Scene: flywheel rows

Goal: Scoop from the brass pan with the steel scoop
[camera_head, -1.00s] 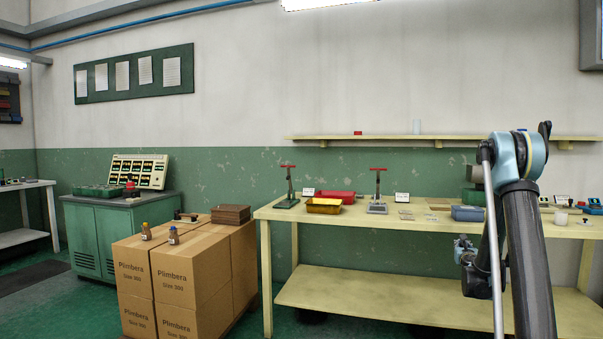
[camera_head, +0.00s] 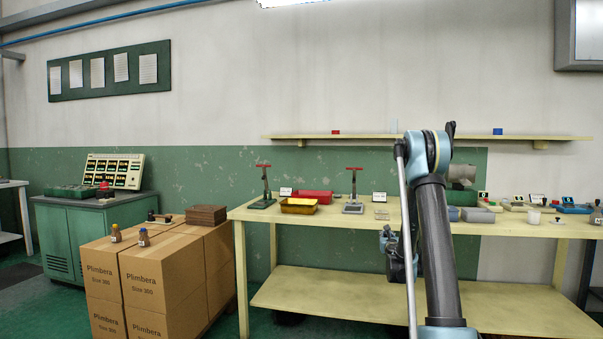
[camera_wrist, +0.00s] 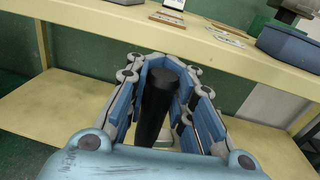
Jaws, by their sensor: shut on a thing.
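My gripper (camera_wrist: 163,70) is shut on a dark cylindrical handle (camera_wrist: 158,105) that stands between its blue-padded fingers in the wrist view. It looks like the handle of the steel scoop; its far end is mostly hidden by the gripper. In the head view my gripper (camera_head: 392,245) hangs in front of the long table, near its front edge, partly behind my arm. I cannot pick out the brass pan for certain; a yellow tray (camera_head: 298,206) sits on the left part of the table.
The long cream table (camera_head: 245,213) holds two red-handled presses, a red bin (camera_head: 316,196), a blue-grey bin (camera_wrist: 290,45) and several small items to the right. Stacked cartons (camera_head: 150,270) stand left of it. A wall shelf (camera_head: 350,137) runs above. The lower shelf (camera_head: 320,295) looks bare.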

